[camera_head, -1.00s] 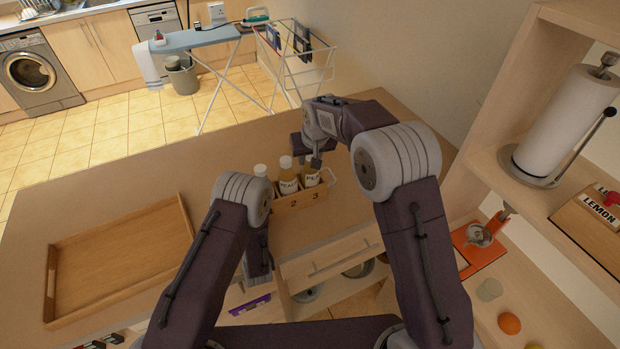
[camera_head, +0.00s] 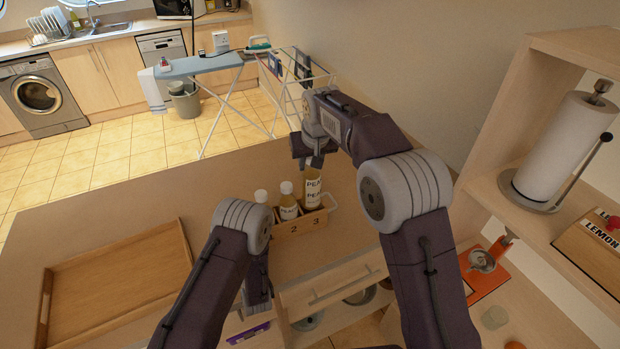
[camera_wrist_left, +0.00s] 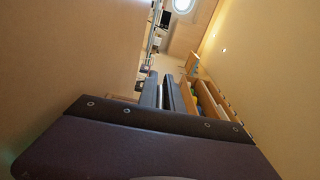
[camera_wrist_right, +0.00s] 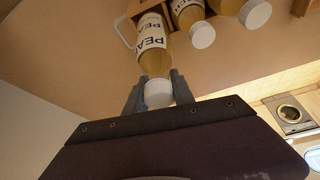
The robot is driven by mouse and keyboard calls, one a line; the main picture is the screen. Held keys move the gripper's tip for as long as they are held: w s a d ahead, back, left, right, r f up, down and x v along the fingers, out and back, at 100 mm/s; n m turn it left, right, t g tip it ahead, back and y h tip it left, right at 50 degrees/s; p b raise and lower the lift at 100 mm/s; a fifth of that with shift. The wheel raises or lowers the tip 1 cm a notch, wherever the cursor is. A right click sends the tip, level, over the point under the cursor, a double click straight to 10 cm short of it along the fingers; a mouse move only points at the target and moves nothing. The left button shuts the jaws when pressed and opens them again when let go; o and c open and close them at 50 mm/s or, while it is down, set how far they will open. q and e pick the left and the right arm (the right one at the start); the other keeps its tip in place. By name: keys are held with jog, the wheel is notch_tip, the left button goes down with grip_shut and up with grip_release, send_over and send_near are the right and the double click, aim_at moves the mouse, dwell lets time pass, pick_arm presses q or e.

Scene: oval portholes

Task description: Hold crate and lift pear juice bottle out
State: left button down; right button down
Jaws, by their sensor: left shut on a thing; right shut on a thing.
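The wooden crate (camera_head: 300,228) stands on the counter, with numbers on its front and a pale handle at its right end.
Two more capped bottles, one in the middle (camera_head: 288,207) and one at the left (camera_head: 261,197), stand in the crate. An empty wooden tray (camera_head: 118,285) lies on the left of the counter. A shelf with a paper towel roll (camera_head: 565,140) stands at the right.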

pick_arm(q)
jog(key=shift+f, duration=0.1)
pick_arm(e)
notch_tip(320, 180, up, 2)
jog(key=shift+r, duration=0.1)
pick_arm(q)
jog(key=c, duration=1.4)
grip_release()
jog(key=shift+c, duration=0.2)
pick_arm(e)
jog(key=shift+w, duration=0.15)
pick_arm(q)
jog(key=v, duration=0.7)
jog(key=shift+s+d, duration=0.1)
jog(key=shift+s, duration=0.15)
